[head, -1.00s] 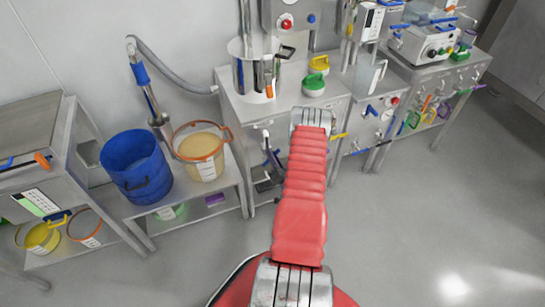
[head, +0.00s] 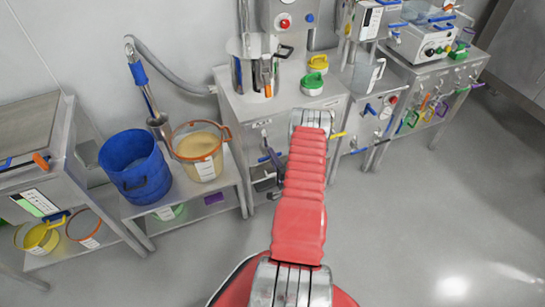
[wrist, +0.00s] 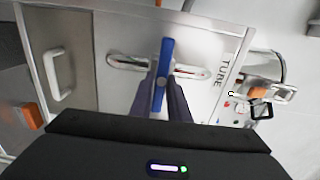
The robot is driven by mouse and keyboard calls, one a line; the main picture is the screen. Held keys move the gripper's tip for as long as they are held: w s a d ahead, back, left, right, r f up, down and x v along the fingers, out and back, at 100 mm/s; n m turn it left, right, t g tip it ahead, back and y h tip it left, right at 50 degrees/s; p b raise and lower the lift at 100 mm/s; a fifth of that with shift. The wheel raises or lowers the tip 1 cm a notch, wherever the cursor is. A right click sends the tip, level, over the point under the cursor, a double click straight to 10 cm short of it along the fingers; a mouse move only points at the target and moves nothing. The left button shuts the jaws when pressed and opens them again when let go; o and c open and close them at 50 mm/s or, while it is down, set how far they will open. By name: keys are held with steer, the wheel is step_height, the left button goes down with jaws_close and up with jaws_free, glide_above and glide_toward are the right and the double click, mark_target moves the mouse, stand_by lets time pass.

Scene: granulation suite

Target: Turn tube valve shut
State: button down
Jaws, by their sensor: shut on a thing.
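The tube valve has a blue lever handle (wrist: 166,58) on a bright metal pipe (wrist: 190,72) in the wrist view. The handle stands up and down in the picture, across the pipe, which runs roughly left to right. A "TUBE" label (wrist: 220,72) is printed on the panel to its right. My gripper (wrist: 161,86) is shut on the blue handle, one dark finger on each side near its lower part. The handle's lower end lies between the fingers. In the head view my red arm hides most of the valve area, and the handle cannot be made out clearly there.
A white pull handle (wrist: 58,75) is on the panel left of the valve. In the head view, a blue bucket (head: 135,172) and a sieve-topped tub (head: 199,152) stand on the low shelf at left. Open grey floor (head: 430,210) lies at right.

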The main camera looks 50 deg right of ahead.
steer(key=shift+s+f, duration=0.15)
steer(key=shift+f, duration=0.05)
stand_by(0.3)
steer(key=c, duration=1.7)
jaws_free()
steer(key=shift+r, duration=0.1)
steer(key=v, duration=1.3)
steer(key=shift+s+a, duration=0.2)
steer(key=shift+s, duration=0.05)
